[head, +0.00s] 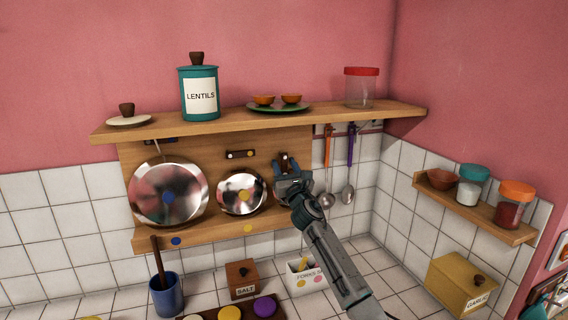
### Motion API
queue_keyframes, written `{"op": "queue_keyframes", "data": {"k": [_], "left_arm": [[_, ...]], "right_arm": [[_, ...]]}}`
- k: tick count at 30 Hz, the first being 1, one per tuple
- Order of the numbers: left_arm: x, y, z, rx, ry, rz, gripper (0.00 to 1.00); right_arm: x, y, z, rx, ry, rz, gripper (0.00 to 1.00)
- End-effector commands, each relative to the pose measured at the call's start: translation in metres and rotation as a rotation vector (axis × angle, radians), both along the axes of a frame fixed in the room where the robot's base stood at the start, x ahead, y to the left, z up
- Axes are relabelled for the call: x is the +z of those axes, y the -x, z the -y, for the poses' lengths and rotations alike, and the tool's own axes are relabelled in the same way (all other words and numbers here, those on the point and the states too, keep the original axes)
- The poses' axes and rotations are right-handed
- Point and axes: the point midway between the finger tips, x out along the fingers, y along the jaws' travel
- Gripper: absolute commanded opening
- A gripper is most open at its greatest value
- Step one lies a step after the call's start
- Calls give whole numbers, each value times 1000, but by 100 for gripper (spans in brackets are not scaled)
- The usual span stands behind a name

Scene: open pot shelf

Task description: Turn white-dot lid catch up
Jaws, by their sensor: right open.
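My right gripper (289,168) is at the right end of the wooden back panel, its fingers pointing up and apart. A small dark brown catch (284,160) shows at the fingertips, between or just behind them; I cannot tell whether they touch it. No white dot can be made out; my right gripper and arm cover the panel and rail below this catch. To its left, another dark catch (240,154) lies roughly level above the yellow-dot lid (242,191). The larger blue-dot lid (168,195) hangs further left. My left gripper is not in view.
The upper shelf (225,121) overhangs the panel and holds a lentils canister (199,93) and a red-lidded jar (361,88). Ladles (326,199) hang close on the right. Below stand a salt box (241,280), a white box (303,277) and a blue cup (166,298).

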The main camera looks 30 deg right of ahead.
Motion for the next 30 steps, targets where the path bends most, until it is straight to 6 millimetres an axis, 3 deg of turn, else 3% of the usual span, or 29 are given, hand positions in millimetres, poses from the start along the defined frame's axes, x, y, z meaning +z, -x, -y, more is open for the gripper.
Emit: {"op": "queue_keyframes", "data": {"k": [3, 12, 18, 26, 30], "left_arm": [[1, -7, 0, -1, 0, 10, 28], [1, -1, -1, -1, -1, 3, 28], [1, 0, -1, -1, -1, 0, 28], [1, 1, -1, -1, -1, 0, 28], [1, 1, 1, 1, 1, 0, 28]], "right_arm": [[3, -6, 1, 1, -1, 0, 42], [3, -7, 1, 1, -1, 0, 40], [3, -7, 1, 1, -1, 0, 1], [3, -7, 4, 1, 6, -1, 0], [4, -7, 15, -1, 33, -7, 0]]}}
